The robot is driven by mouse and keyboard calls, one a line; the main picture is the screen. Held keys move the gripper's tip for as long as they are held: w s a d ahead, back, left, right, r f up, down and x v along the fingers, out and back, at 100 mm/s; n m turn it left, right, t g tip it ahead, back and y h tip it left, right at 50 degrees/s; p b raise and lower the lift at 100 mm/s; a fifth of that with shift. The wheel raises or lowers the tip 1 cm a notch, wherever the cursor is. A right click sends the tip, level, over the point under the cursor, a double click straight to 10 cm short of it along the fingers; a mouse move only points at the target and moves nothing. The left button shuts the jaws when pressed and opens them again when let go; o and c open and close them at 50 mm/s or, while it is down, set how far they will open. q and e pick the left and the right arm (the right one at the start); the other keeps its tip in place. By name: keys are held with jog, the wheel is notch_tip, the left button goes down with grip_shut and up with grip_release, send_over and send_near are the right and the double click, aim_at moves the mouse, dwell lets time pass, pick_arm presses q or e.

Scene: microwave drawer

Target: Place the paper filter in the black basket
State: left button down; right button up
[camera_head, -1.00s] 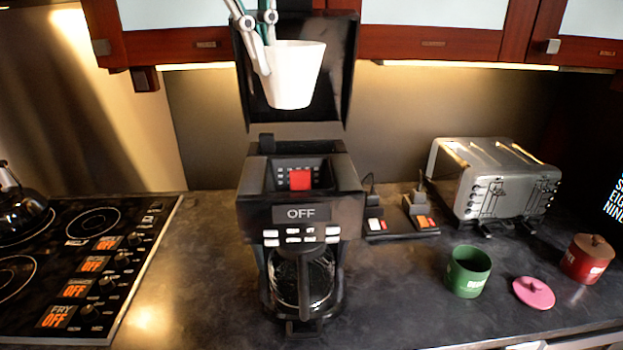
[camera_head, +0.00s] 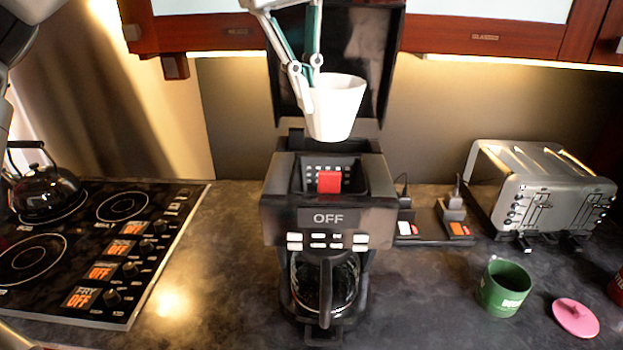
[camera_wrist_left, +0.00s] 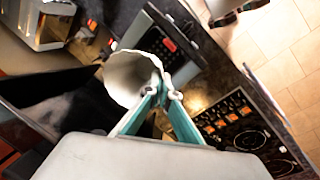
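The white paper filter (camera_head: 340,105) is a tapered cup, upright with its wide end up. My left gripper (camera_head: 309,88) is shut on its left wall and holds it in the air. The black basket (camera_head: 293,173) with a red tab (camera_head: 330,182) sits in the open top of the coffee maker (camera_head: 277,215). The filter is above the basket in the picture, apart from it, in front of the raised lid (camera_head: 386,65). The left wrist view shows the filter (camera_wrist_left: 125,78) at the fingertips (camera_wrist_left: 163,93). My right gripper is not in view.
A stove (camera_head: 150,285) with a kettle (camera_head: 52,190) is at left. A toaster (camera_head: 545,190), a green mug (camera_head: 503,287) and a pink lid (camera_head: 575,317) are at right. Cabinets (camera_head: 490,38) hang above.

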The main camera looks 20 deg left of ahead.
pick_arm(q)
jog(key=shift+s+a+f+x, duration=0.1)
jog(key=shift+s+a+x, duration=0.25)
jog(key=shift+x, duration=1.8)
jog(key=shift+s+a+f+x, duration=0.1)
jog(key=shift+s+a+x, duration=0.2)
jog(key=shift+x, duration=1.9)
jog(key=shift+s+a+f+x, duration=0.1)
jog(key=shift+s+a+x, duration=0.2)
jog(key=shift+x, duration=1.85)
jog(key=c, duration=2.3)
grip_release()
jog(key=shift+d, duration=0.1)
jog(key=shift+f+b, duration=0.1)
jog(key=shift+b, duration=0.2)
jog(key=v, duration=0.8)
jog(key=shift+w, duration=0.1)
